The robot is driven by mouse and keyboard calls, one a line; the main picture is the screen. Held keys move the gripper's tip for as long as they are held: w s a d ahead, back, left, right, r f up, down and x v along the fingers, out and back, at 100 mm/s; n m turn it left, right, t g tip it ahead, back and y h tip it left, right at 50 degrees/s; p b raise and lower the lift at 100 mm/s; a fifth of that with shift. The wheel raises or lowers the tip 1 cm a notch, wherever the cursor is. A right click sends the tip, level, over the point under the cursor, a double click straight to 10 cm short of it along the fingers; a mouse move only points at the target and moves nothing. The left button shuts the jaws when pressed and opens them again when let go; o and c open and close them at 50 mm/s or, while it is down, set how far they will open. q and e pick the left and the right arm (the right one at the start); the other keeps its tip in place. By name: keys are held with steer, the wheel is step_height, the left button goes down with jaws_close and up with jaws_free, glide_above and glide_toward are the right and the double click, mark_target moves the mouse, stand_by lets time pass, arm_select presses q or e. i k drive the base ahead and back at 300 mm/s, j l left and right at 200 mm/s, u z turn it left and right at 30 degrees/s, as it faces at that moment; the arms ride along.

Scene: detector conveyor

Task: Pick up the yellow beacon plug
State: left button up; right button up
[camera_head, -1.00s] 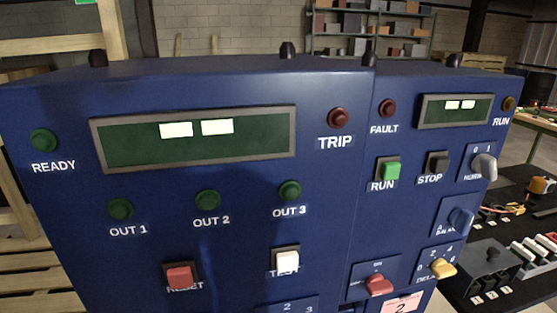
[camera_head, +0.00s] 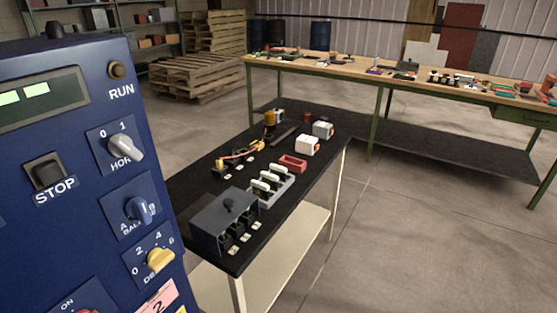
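A black-topped cart (camera_head: 300,141) stands to the right of the blue control cabinet. On its left part, a small yellow piece (camera_head: 220,163) lies at the near end of a reddish cable (camera_head: 240,154). Another yellow piece (camera_head: 259,146) sits at the cable's far end. Either could be the yellow beacon plug; they are too small to tell. An amber beacon-like cylinder (camera_head: 270,118) stands behind them, near the cart's far end. Neither of my grippers is in view.
The blue cabinet (camera_head: 70,140) with switches fills the left. The cart also holds a grey box (camera_head: 222,222), white-handled switches (camera_head: 270,186), a red tray (camera_head: 293,163) and white blocks (camera_head: 308,145). A long workbench (camera_head: 400,84) stands behind. Floor (camera_head: 440,210) right of the cart is clear.

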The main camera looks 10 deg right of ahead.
mark_target(218, 162)
steer(key=i+l+u, duration=0.5)
steer(key=l+u, duration=0.25)
steer(key=l, duration=0.15)
steer(key=i+l+u, duration=0.25)
steer(key=l, duration=0.15)
steer(key=l+u, duration=0.25)
steer(key=l, duration=0.15)
steer(key=l+u, duration=0.25)
steer(key=l, duration=0.15)
